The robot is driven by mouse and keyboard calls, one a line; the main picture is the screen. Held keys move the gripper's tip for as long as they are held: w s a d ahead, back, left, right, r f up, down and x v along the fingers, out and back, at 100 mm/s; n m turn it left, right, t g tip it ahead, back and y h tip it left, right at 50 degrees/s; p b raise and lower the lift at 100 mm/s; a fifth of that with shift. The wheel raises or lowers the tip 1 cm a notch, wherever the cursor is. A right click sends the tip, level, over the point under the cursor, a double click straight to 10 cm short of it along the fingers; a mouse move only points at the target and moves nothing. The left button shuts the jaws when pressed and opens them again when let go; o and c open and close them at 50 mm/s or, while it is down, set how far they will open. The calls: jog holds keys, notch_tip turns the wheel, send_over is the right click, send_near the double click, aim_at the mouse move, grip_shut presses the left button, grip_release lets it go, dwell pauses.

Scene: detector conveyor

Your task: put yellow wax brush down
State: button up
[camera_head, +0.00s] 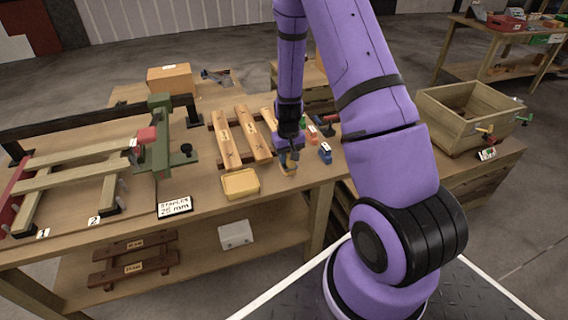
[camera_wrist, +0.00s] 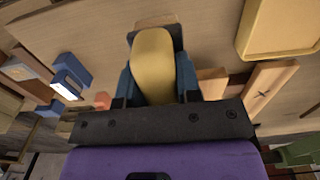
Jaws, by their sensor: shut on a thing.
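The yellow wax brush (camera_wrist: 153,66) is between the two blue fingers of my gripper (camera_wrist: 156,82) in the wrist view. Its rounded yellow body fills the space between them. In the head view my gripper (camera_head: 289,158) points down over the workbench top (camera_head: 215,205), just right of a yellow tray. The brush shows there only as a small patch under the fingers. I cannot tell whether its lower end touches the bench.
The yellow tray (camera_head: 240,183) lies left of my gripper. Slatted wooden boards (camera_head: 252,134) lie behind it, and a small blue item (camera_head: 325,153) is to the right. A label card (camera_head: 175,206) stands near the front edge. A wooden crate (camera_head: 447,112) is further right.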

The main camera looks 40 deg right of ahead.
jog(key=shift+w+a, duration=0.25)
jog(key=shift+w, duration=0.1)
jog(key=shift+w+a+f, duration=0.1)
jog(key=shift+w+f, duration=0.05)
jog(key=shift+f, duration=0.75)
jog(key=shift+w+a+f, duration=0.1)
jog(key=shift+f, duration=0.8)
jog(key=shift+f, duration=0.1)
jog(key=o, duration=1)
jog(key=shift+c, duration=0.2)
